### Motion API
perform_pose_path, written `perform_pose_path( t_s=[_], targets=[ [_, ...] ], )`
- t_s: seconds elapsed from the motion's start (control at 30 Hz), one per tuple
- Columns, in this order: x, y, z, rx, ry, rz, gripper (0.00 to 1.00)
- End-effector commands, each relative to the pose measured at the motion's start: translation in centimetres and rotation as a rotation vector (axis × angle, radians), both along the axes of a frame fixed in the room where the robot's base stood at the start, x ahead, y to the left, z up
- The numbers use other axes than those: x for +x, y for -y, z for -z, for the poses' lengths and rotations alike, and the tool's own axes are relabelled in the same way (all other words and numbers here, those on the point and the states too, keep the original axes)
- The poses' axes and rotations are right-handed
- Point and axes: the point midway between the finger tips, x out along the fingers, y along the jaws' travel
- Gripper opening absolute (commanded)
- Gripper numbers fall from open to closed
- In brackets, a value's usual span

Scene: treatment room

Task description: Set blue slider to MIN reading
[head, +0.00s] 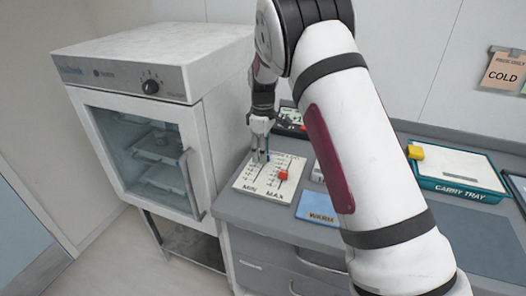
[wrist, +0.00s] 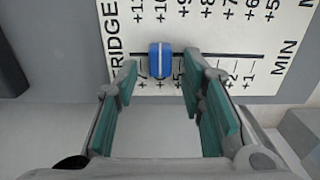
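The white slider panel (head: 243,181) lies on the grey counter, with MIN and MAX printed at its near edge. In the wrist view the blue slider (wrist: 160,60) sits on a dark track, toward the FRIDGE lettering and well away from the word MIN (wrist: 285,62) at the right. Printed numbers run along the track. My gripper (wrist: 158,72) is open, with one finger to each side of the blue slider and space on both sides. In the head view my gripper (head: 261,155) points down over the panel's far left part and mostly hides the blue slider.
A red slider (head: 283,175) stands on the same panel to the right. A blue WARM mat (head: 318,208) lies to the right, and a green-rimmed CARRY TRAY (head: 455,187) farther right. A white fridge (head: 150,110) stands close to the left of the counter.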

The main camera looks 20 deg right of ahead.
Motion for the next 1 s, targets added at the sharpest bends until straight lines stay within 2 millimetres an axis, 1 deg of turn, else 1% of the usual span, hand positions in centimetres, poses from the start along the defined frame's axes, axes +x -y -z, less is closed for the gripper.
perform_pose_path(
  t_s=[0.3,0.33,0.37,0.4,0.47,0.5,0.67,0.77,0.87,1.0],
  targets=[
    [0.0,0.0,0.3,0.0,0.0,0.0,0.37],
    [0.0,0.0,0.3,0.0,0.0,0.001,0.32],
    [0.0,0.0,0.3,0.0,0.0,0.001,0.25],
    [0.0,0.0,0.3,0.0,0.0,0.0,0.16],
    [0.0,0.0,0.3,0.0,0.0,0.001,0.03],
    [0.0,0.0,0.3,0.0,0.0,0.001,0.0],
    [0.0,0.0,0.2,0.0,0.0,0.0,0.0],
    [-0.5,-0.4,0.2,0.001,-0.002,0.0,0.0],
    [-2.0,-1.4,0.0,0.002,-0.005,0.0,0.0],
    [-5.0,-3.5,-0.1,0.002,-0.005,-0.002,0.0]
  ],
)
